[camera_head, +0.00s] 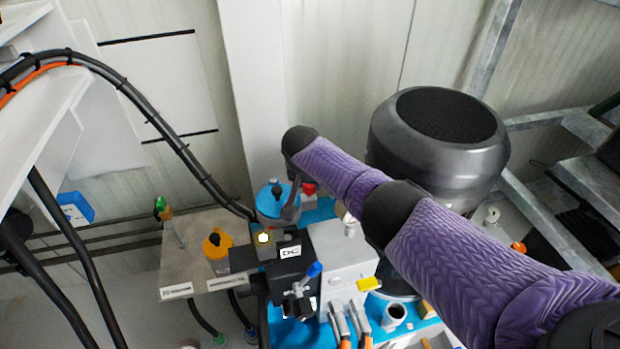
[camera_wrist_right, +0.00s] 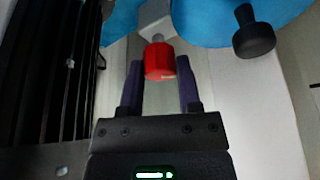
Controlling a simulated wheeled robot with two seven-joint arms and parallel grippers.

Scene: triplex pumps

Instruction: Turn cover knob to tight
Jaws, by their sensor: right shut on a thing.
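A red knob (camera_wrist_right: 159,62) sits on a short metal stem in the right wrist view, with a pale fitting and a blue surface beyond it. My right gripper (camera_wrist_right: 160,72) has one dark purple finger on each side of the knob and is shut on it. In the head view, a small red part (camera_head: 309,188), which looks like this knob, shows beneath my right forearm, beside the blue-lidded container (camera_head: 270,203). The fingers' contact is not clear in the head view. My left gripper is not in view.
A large dark motor housing (camera_head: 440,145) stands close to my right arm. A black block (camera_head: 290,265) with a blue-tipped lever and a white box (camera_head: 342,260) stand below the knob. Thick black cables (camera_head: 165,130) arch at left.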

